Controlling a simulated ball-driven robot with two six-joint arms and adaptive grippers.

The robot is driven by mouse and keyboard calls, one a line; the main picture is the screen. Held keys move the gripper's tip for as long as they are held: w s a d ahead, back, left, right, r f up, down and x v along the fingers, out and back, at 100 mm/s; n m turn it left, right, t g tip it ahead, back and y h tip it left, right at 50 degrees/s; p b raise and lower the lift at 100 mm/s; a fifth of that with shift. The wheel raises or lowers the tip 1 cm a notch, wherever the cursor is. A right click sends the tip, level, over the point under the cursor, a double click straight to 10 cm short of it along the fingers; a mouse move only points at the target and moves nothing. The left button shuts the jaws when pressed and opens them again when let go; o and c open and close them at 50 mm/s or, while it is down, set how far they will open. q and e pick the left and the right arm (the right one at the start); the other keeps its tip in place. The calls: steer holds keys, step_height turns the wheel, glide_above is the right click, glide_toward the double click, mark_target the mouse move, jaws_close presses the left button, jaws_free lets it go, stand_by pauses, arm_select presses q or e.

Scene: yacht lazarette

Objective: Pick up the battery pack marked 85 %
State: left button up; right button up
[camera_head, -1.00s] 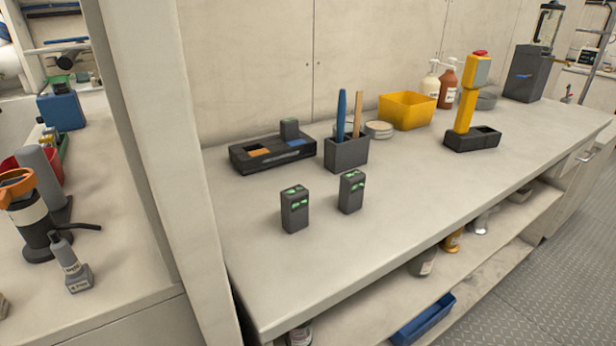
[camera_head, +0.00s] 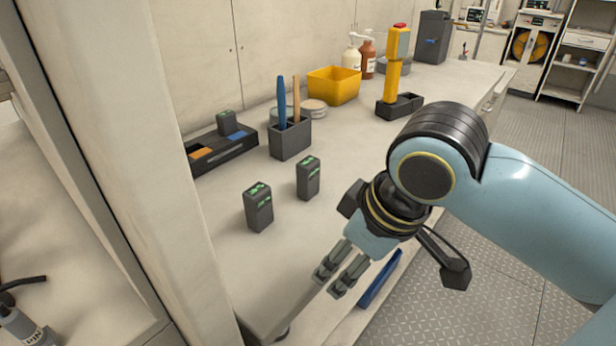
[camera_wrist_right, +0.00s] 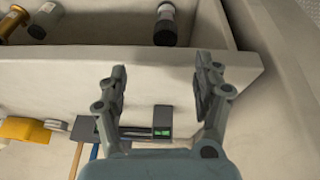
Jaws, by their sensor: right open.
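Two dark battery packs with green displays stand upright on the bench, a left one (camera_head: 258,207) and a right one (camera_head: 308,178). A third pack (camera_head: 226,122) sits in the dark charging dock (camera_head: 188,161) behind them. The markings are too small to read, so I cannot tell which says 85 %. My right gripper (camera_head: 336,280) is open and empty, near the bench's front edge, to the right of and nearer than the two packs. In the right wrist view, a pack (camera_wrist_right: 162,118) shows between the open fingers, beyond them; I cannot tell which pack. My left gripper is not in view.
A dark holder (camera_head: 290,142) with a blue and a wooden tool stands behind the right pack. A yellow bin (camera_head: 334,86) and a yellow device in a dark base (camera_head: 400,107) stand farther back. A pale post (camera_head: 125,160) rises at the left. A blue tray (camera_head: 380,278) lies below the bench top.

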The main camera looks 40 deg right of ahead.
steer(key=shift+n+y, duration=0.3)
steer(key=w+d+r, duration=0.1)
steer(key=w, duration=0.1)
steer(key=w+d+r, duration=0.1)
steer(key=w, duration=0.1)
steer(key=w+d, duration=0.2)
steer(key=w, duration=0.1)
steer(key=shift+r, duration=0.4)
glide_toward(308, 175)
steer(key=w+d+f, duration=0.1)
steer(key=f, duration=0.1)
steer(key=x, duration=0.1)
steer(key=b+x, duration=0.1)
steer(key=x, duration=0.2)
steer(key=shift+w+d+f, duration=0.15)
steer(key=shift+w+d, duration=0.2)
steer(key=shift+w, duration=0.2)
steer(key=b+x, duration=0.1)
steer(key=x, duration=0.4)
steer(key=shift+f, duration=0.2)
steer(key=shift+t, duration=0.3)
steer(key=c, duration=1.3)
